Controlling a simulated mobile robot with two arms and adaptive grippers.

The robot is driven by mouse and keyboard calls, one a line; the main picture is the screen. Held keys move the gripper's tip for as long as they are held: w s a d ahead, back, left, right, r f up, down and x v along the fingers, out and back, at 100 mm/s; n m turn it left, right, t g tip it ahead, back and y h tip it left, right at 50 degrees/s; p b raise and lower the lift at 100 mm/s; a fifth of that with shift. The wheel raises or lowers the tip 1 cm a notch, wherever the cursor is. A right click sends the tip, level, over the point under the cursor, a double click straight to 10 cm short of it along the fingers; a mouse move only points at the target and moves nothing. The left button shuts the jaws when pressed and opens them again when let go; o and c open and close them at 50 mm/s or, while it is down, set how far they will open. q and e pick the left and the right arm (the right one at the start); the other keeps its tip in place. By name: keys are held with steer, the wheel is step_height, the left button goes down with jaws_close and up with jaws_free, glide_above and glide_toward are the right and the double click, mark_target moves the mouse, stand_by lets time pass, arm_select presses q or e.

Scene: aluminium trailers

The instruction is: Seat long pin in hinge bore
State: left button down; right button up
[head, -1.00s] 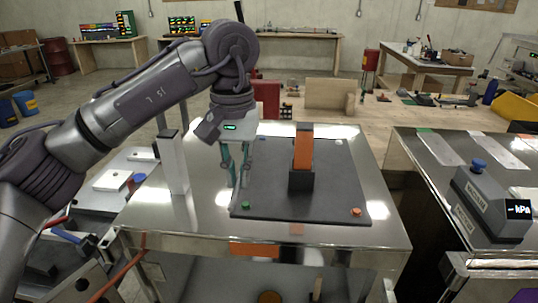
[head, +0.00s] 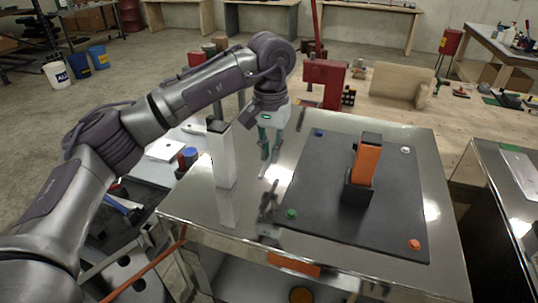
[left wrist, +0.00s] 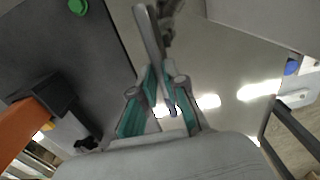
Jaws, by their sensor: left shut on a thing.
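My left gripper (head: 268,150) hangs above the steel table (head: 240,205), between the white upright block and the black mat (head: 325,225). In the left wrist view its teal fingers (left wrist: 162,105) are shut on a thin grey rod, seemingly the long pin (left wrist: 149,38), which sticks out past the fingertips. An orange upright piece (head: 367,165) stands in a black base (head: 357,190) on the mat; it also shows in the left wrist view (left wrist: 22,130). I cannot make out a hinge bore. A small grey shape (head: 268,203) below the gripper may be a part or a reflection. My right gripper is not in view.
The white upright block (head: 222,155) stands close left of the gripper. Coloured dots mark the mat's corners, one green (head: 292,213) and one orange (head: 414,245). A red thing (head: 325,80) stands behind the table. Bare steel lies left of the mat.

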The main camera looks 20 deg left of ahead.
mark_target(267, 174)
arm_select(q)
steer(key=shift+w+a+f, duration=0.35)
steer(key=shift+w+a, duration=0.05)
steer(key=shift+w, duration=0.15)
steer(key=shift+w+a+f, duration=0.15)
steer(key=shift+w+f, duration=0.1)
step_height(267, 174, down, 4)
steer(key=p, duration=0.2)
steer(key=shift+s+r+p, duration=0.15)
steer(key=shift+r+p, duration=0.05)
steer(key=shift+p, duration=0.1)
steer(key=shift+a+f, duration=0.1)
steer(key=shift+f, duration=0.2)
steer(key=c, duration=1.7)
jaws_free()
steer(key=shift+f+b, duration=0.1)
steer(key=shift+b, duration=0.2)
steer(key=o, duration=0.5)
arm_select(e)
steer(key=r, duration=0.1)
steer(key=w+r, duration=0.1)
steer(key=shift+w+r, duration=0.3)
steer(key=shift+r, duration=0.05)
